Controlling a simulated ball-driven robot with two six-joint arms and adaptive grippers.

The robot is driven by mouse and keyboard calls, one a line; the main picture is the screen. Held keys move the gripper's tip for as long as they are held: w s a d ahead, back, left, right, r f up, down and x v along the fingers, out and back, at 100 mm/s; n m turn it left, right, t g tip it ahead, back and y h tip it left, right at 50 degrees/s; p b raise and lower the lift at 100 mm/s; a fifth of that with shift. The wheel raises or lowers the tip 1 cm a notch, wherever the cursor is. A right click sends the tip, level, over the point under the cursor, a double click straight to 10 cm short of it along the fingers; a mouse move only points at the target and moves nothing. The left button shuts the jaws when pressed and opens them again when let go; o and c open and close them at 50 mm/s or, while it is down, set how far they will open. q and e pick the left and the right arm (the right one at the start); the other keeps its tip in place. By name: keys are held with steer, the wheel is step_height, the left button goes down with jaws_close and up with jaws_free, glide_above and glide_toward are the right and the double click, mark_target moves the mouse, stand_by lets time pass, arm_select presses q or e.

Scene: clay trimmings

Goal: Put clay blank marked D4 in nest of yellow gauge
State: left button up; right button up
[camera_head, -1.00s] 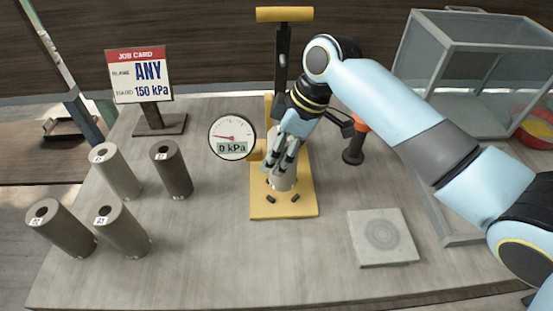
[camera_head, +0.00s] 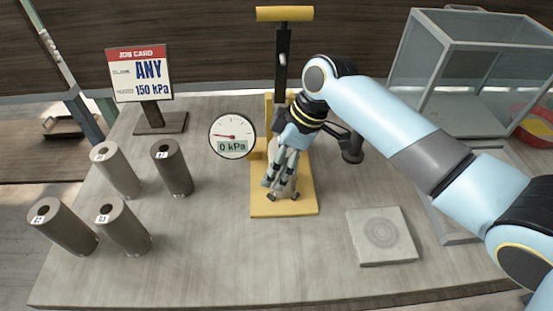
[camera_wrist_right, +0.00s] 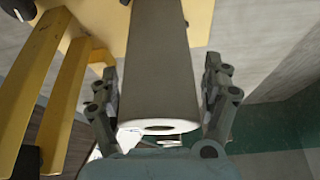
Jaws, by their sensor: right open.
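A pale grey clay blank (camera_wrist_right: 158,70) with a hole in its end fills the middle of the right wrist view. My right gripper (camera_head: 281,188) is open over the nest area of the yellow gauge (camera_head: 305,205). Its two fingers stand on either side of this blank in the wrist view, with visible gaps. In the head view the gripper mostly hides the blank and the nest, and no mark on the blank is readable. The gauge dial (camera_head: 232,135) reads 0 kPa. My left gripper is not in view.
Several marked clay blanks (camera_head: 121,175) stand upright at the left. A job card (camera_head: 140,75) reads ANY, 150 kPa. A square slab (camera_head: 381,238) lies at the front right. A glass case (camera_head: 470,75) stands at the back right. The front middle of the table is clear.

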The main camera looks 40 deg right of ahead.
steer(key=shift+r, duration=0.1)
steer(key=v, duration=1.2)
